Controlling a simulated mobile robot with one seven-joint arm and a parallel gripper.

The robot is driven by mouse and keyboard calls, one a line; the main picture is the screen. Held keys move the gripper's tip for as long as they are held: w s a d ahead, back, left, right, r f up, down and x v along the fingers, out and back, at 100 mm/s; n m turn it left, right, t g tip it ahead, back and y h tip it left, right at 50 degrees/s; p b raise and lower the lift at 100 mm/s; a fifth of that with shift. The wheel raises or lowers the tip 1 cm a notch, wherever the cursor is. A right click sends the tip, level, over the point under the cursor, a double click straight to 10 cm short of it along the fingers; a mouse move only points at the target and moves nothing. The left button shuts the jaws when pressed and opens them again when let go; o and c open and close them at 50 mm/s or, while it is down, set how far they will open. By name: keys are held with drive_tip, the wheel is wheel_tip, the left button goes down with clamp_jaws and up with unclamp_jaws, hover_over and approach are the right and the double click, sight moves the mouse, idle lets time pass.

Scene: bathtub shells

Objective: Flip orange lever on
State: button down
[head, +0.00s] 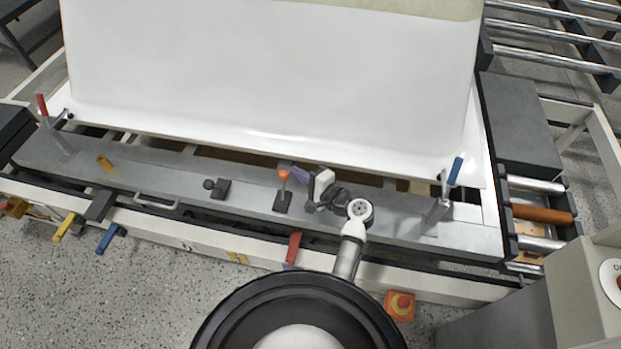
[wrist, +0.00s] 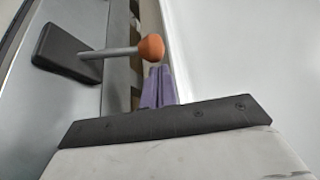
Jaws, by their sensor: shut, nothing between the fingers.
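The orange lever (head: 283,178) stands on the grey metal rail, with an orange knob on a thin grey rod and a dark base. In the wrist view its knob (wrist: 151,47) shows at the top middle, the rod running left to the dark base plate. My gripper (head: 297,173) is just right of the knob in the head view. Its purple fingers (wrist: 158,88) are shut and empty, close to the knob in the wrist view. I cannot tell whether they touch it.
A black-knobbed lever (head: 210,185) stands left on the same rail (head: 150,186). A red-handled clamp (head: 42,105) and a blue-handled clamp (head: 455,172) stand at the ends. The white tub shell (head: 270,75) lies behind. A red handle (head: 294,248) and emergency stop (head: 401,305) are in front.

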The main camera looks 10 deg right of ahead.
drive_tip(key=shift+w+a+f, duration=0.1)
drive_tip(key=shift+w+a, duration=0.4)
drive_tip(key=shift+s+b, duration=0.15)
drive_tip(key=shift+b, duration=0.3)
